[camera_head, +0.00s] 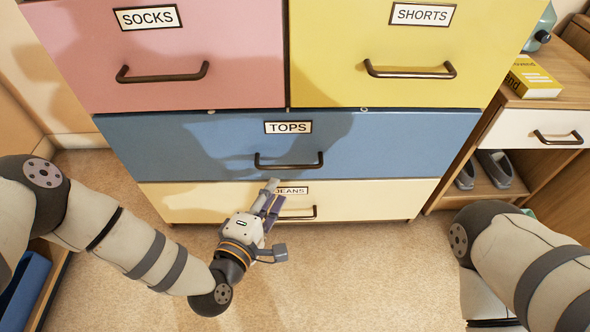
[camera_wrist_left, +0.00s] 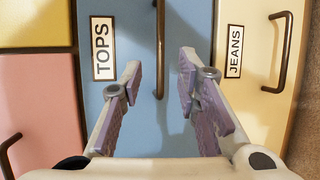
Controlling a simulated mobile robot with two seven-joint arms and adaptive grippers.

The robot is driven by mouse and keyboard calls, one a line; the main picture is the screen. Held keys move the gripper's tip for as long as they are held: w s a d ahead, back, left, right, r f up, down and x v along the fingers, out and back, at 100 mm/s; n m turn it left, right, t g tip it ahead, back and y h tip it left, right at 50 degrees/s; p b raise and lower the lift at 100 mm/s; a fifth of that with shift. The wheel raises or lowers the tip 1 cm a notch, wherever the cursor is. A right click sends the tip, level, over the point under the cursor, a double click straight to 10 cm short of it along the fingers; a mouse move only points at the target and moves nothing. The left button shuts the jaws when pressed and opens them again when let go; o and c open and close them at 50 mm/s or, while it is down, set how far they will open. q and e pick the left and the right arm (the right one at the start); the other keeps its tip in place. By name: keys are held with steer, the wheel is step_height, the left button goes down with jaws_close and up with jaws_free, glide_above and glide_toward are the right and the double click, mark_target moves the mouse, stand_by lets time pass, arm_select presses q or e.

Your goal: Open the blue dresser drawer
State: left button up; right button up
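The blue dresser drawer (camera_head: 400,140), labelled TOPS, is closed and spans the dresser's width. Its dark bar handle (camera_head: 289,165) is at its middle. In the left wrist view the blue drawer (camera_wrist_left: 190,25) fills the middle and its handle (camera_wrist_left: 160,50) appears between the finger directions, beyond the tips. My left gripper (camera_head: 272,200) is in front of the lower drawers, just below the blue handle in the head view. Its fingers (camera_wrist_left: 160,75) are spread and empty in the left wrist view. My right arm shows at the lower right; its gripper is out of view.
Above are a pink SOCKS drawer (camera_head: 160,55) and a yellow SHORTS drawer (camera_head: 410,65). Below is a cream JEANS drawer (camera_head: 380,200), partly covered by my left gripper. A wooden side unit (camera_head: 495,190) with shoes stands at right. Carpet (camera_head: 360,265) in front is clear.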

mark_target(289, 168)
arm_select(q)
steer(key=b+x, duration=0.3)
steer(key=x, duration=0.7)
steer(key=shift+d+f, duration=0.1)
steer(key=shift+f, duration=0.1)
steer(key=shift+w+r, duration=0.1)
steer(key=shift+w, duration=0.05)
jaws_close()
